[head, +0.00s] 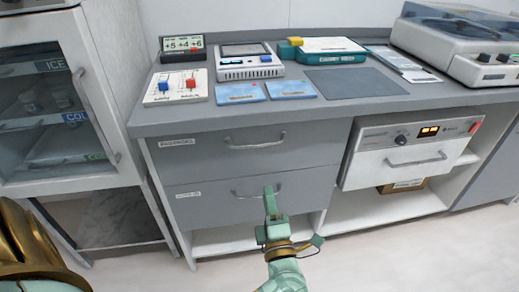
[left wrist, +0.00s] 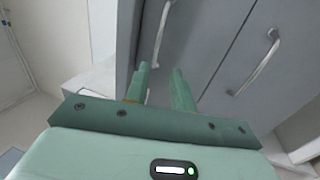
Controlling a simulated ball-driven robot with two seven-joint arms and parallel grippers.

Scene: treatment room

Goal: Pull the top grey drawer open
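The top grey drawer (head: 215,151) is shut under the worktop, with a curved metal handle (head: 256,143). The lower grey drawer (head: 222,205) is also shut; its handle (head: 250,193) is partly covered by my left gripper (head: 270,190). In the left wrist view my left gripper (left wrist: 161,72) has its two green fingers apart with nothing between them. Two handles show beyond them: one near the fingers (left wrist: 162,35), apparently the lower drawer's, and one at the right (left wrist: 258,64), apparently the top drawer's. The gripper holds neither. My right gripper is out of view.
The grey worktop (head: 341,111) carries several devices and blue packets. A glass-fronted cabinet (head: 50,110) stands at the left. A white-fronted unit with a handle (head: 410,155) is at the right, above an open shelf (head: 370,212). Bare floor (head: 400,255) lies in front.

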